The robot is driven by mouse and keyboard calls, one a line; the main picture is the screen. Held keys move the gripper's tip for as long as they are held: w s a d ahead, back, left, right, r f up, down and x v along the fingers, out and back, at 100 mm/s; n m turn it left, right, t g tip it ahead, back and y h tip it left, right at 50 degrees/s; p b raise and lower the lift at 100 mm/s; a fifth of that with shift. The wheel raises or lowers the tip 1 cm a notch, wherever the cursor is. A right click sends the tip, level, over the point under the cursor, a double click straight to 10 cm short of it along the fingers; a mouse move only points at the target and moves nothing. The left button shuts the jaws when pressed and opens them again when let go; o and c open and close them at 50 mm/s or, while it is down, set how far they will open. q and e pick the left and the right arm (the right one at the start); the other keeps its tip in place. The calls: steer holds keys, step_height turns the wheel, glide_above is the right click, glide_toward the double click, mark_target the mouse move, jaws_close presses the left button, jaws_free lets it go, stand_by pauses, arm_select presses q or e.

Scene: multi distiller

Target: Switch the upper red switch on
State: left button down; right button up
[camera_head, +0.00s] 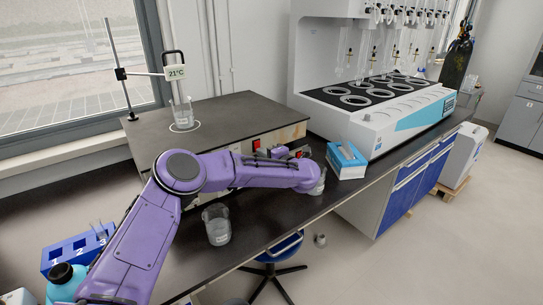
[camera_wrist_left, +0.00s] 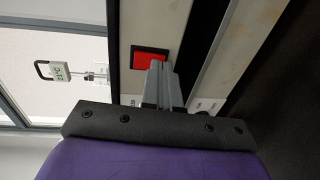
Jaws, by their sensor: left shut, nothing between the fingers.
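The hotplate unit (camera_head: 220,112) has a pale front panel with small red switches. One red switch (camera_head: 256,143) shows left of my gripper in the head view, and another red patch shows beside the gripper. In the left wrist view a red switch (camera_wrist_left: 149,56) in a dark frame lies right at my fingertips, which cover its lower right part. Whether they touch it I cannot tell. My left gripper (camera_wrist_left: 158,66) is shut and empty; in the head view it (camera_head: 283,152) is small and partly hidden against the panel. My right gripper is not in view.
A glass beaker (camera_head: 182,116) stands on the hotplate, beside a stand with a 21°C display (camera_head: 176,72). Another beaker (camera_head: 217,224) stands on the bench below my arm. A blue-and-white box (camera_head: 346,160) is right of my wrist, before the large white distiller (camera_head: 385,125).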

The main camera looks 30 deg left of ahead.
arm_select(q)
steer(key=shift+a, duration=0.15)
steer(key=shift+w, duration=0.1)
steer(key=s+d+f+b, duration=0.2)
steer(key=s+d, duration=0.3)
steer(key=d, duration=0.7)
steer(key=shift+s+d+y, duration=0.15)
steer(key=shift+d+y, duration=0.15)
steer(key=shift+d, duration=0.05)
